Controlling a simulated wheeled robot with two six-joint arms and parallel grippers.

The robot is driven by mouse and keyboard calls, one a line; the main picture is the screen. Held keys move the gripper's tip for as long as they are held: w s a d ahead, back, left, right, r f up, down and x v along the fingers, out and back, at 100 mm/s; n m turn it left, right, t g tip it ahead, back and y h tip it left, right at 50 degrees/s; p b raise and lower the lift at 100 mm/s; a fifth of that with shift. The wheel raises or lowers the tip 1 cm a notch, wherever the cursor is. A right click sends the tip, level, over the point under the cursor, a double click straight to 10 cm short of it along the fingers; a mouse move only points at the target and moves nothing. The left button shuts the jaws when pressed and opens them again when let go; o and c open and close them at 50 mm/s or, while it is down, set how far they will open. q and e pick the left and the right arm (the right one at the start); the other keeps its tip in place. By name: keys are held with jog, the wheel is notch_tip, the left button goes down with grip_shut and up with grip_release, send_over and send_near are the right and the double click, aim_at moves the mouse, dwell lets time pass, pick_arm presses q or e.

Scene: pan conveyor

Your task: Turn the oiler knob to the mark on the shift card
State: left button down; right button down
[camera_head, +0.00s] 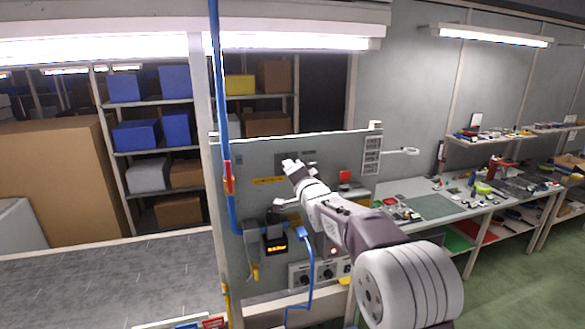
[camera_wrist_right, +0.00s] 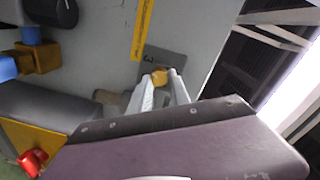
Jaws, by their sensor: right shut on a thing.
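My right gripper (camera_head: 290,166) reaches the upper part of a grey upright panel in the head view. In the right wrist view, the right gripper (camera_wrist_right: 166,84) is shut on a small yellow knob (camera_wrist_right: 160,75) between its fingertips. The knob sits in front of a dark grey plate (camera_wrist_right: 165,60) that bears a mark like a 3. The rest of the knob's scale and any pointer are hidden or too small to read. I cannot make out a shift card for certain. My left gripper is not in view.
A yellow strip (camera_head: 268,181) runs beside the plate. A black round knob (camera_wrist_right: 50,12) and brass block (camera_wrist_right: 38,57) project nearby. Below are a box with an orange display (camera_head: 276,247) and a blue hose (camera_head: 311,265). A workbench (camera_head: 432,207) stands right.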

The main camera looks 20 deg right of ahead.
jog(key=shift+f+m, duration=0.15)
jog(key=shift+m, duration=0.15)
dwell(0.4)
jog(key=c, duration=1.2)
grip_release()
jog(key=shift+c, duration=0.2)
jog(key=s+b, duration=0.3)
jog(key=s, duration=0.6)
jog(key=shift+r+b, duration=0.25)
jog(key=shift+b, duration=0.05)
